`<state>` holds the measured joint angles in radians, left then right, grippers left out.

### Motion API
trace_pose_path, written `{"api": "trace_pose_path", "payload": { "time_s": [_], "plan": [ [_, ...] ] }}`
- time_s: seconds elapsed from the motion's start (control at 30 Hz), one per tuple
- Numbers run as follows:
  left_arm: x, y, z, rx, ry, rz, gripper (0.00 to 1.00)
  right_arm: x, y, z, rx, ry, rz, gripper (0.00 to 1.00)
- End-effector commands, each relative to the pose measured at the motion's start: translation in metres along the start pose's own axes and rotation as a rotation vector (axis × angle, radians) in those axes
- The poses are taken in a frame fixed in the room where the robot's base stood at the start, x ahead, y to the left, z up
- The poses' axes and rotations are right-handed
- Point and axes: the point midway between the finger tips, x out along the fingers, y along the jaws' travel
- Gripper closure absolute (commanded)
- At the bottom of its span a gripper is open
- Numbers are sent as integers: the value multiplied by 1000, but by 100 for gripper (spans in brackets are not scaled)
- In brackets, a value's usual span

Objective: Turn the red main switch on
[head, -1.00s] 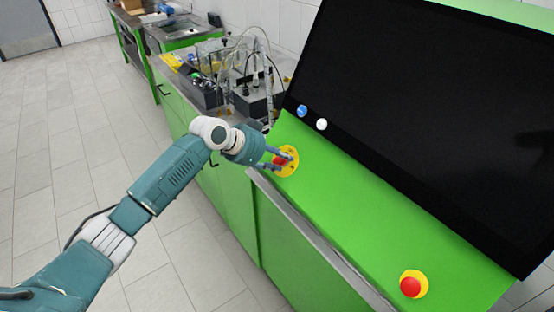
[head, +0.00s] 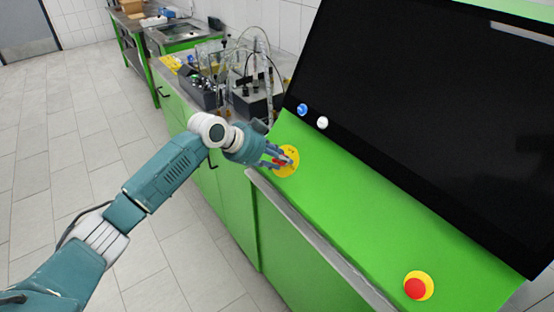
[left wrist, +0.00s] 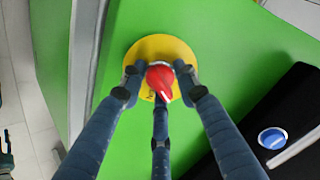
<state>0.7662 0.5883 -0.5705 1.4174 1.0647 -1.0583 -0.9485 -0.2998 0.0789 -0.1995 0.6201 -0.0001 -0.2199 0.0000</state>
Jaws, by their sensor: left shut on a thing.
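The red main switch (left wrist: 160,80) sits on a round yellow plate (left wrist: 158,46) on the green sloped panel. In the left wrist view its pointed end is toward the lower right of the picture. My left gripper (head: 282,159) is at the switch, its blue fingers closed around the red knob, and in the left wrist view the fingertips (left wrist: 160,76) touch it from several sides. In the head view the fingers cover much of the knob, and the yellow plate (head: 290,168) shows around it.
A red emergency button (head: 415,288) on a yellow base is at the panel's lower right. A blue button (head: 302,110) and a white button (head: 322,123) sit below the large black screen (head: 420,110). A bench with pump equipment (head: 250,95) stands behind.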

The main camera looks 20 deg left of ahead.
Motion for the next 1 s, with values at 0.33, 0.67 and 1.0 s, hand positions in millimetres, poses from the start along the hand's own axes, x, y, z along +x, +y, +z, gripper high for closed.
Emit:
{"api": "trace_pose_path", "payload": {
  "time_s": [0.33,0.67,1.0],
  "plan": [
    [1,1,1,241,0,1,94,17,-1,2,0,0,-1,60],
    [0,1,1,264,-1,2,94,16,-1,2,-1,0,-1,60],
    [2,1,2,484,-1,1,94,31,-1,3,-1,0,-1,60]
  ]
}}
